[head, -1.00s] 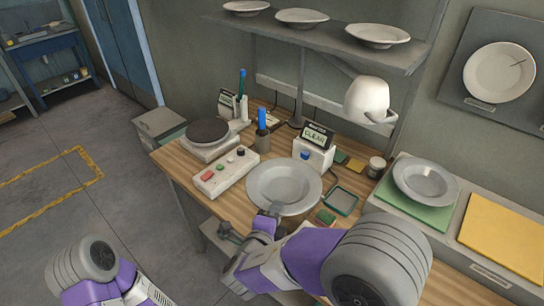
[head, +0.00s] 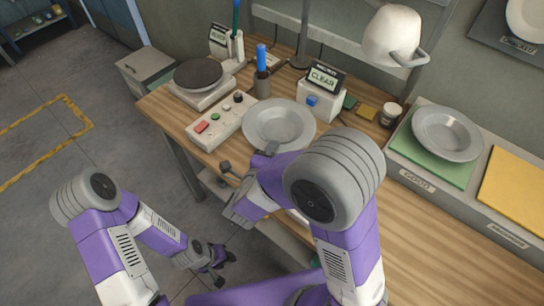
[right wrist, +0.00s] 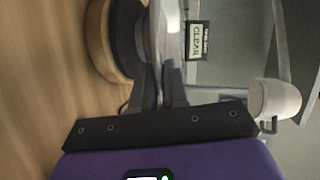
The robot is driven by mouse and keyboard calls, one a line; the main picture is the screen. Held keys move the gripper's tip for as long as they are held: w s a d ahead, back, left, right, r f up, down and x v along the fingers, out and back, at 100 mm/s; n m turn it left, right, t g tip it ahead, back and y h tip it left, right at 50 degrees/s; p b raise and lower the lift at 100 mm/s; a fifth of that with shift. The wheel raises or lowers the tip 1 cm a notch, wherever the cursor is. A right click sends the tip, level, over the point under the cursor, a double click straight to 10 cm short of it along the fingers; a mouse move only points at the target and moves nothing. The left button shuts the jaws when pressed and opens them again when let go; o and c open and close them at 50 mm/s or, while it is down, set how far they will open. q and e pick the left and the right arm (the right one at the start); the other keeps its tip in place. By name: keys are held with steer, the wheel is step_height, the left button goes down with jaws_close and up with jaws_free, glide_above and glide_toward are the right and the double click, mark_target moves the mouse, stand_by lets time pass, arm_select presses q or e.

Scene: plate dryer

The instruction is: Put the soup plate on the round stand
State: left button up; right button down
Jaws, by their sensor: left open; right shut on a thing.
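The grey soup plate (head: 279,122), wide-rimmed and face up, is over the middle of the workbench in the head view. My right gripper (head: 270,149) is shut on its near rim. The right wrist view shows the plate edge-on (right wrist: 170,35) between the fingers (right wrist: 161,76). Beside it there, on its underside, is a round stand with a wooden rim (right wrist: 97,40) and dark top. Whether plate and stand touch I cannot tell. The plate hides the stand in the head view. My left gripper (head: 222,268) is open and empty, low in front of the bench.
A box with a "CLEAR" display (head: 322,82) stands right behind the plate. A button box (head: 221,121) is to its left, a dark disc on a white base (head: 200,75) further left. Another plate (head: 447,133) lies on a green mat (head: 416,158) at right. A lamp (head: 392,36) hangs above.

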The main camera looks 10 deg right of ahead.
step_height(320, 180, down, 2)
steer(key=shift+w+f+b, duration=0.1)
steer(key=shift+f+b, duration=0.05)
steer(key=shift+b, duration=0.25)
steer(key=c, duration=1.6)
jaws_free()
steer(key=shift+f, duration=0.1)
steer(key=o, duration=0.5)
steer(key=shift+c, duration=0.2)
